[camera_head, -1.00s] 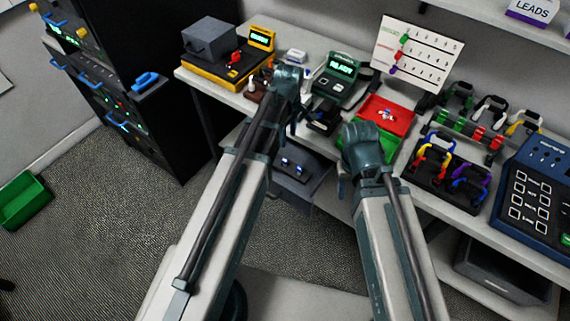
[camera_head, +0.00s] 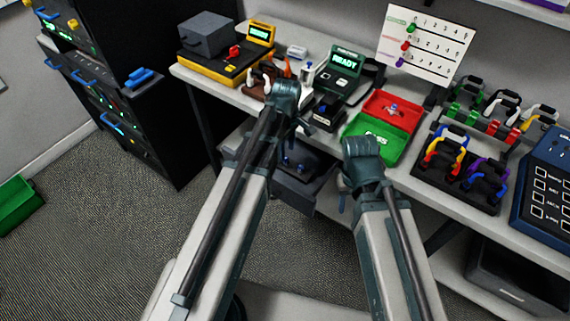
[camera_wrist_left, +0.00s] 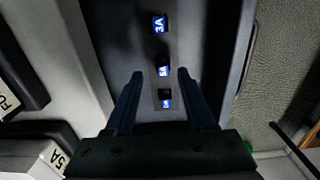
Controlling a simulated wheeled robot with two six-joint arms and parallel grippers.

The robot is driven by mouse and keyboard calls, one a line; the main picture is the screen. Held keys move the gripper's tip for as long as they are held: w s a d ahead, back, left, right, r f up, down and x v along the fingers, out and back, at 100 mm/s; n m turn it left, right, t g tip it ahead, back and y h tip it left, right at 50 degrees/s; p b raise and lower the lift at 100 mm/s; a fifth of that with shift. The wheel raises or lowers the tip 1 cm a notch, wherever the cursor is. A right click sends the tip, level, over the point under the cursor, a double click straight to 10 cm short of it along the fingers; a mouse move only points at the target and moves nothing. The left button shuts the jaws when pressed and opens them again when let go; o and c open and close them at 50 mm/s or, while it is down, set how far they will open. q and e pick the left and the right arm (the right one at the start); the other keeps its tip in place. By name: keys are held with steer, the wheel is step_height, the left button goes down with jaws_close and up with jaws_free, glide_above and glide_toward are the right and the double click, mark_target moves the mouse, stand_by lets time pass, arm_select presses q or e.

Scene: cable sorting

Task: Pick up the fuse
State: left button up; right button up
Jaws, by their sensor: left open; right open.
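Three small dark fuses with blue-and-white labels stand in a row in an open dark drawer (camera_head: 310,192) under the bench. In the left wrist view the far fuse (camera_wrist_left: 159,23) reads 3A. The middle fuse (camera_wrist_left: 163,67) is level with my fingertips, and the near fuse (camera_wrist_left: 166,98) lies between the fingers in the picture. My left gripper (camera_wrist_left: 160,75) is open and empty over the row; I cannot tell its height above them. In the head view my left gripper (camera_head: 300,128) is partly hidden by its wrist. My right gripper (camera_head: 343,192) is open, in front of the bench.
On the bench stand a green READY device (camera_head: 343,66), a red bin (camera_head: 402,108), a green bin (camera_head: 368,148) and racks of coloured leads (camera_head: 447,160). A black cabinet (camera_head: 135,120) stands left. The bench edge lies close to both arms.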

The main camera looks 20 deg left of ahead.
mark_target(285, 162)
arm_select(q)
steer(key=f+b, duration=0.3)
steer(key=f, duration=0.1)
steer(key=shift+s+a, duration=0.15)
steer(key=shift+a, duration=0.1)
steer(key=shift+c, duration=0.2)
jaws_close()
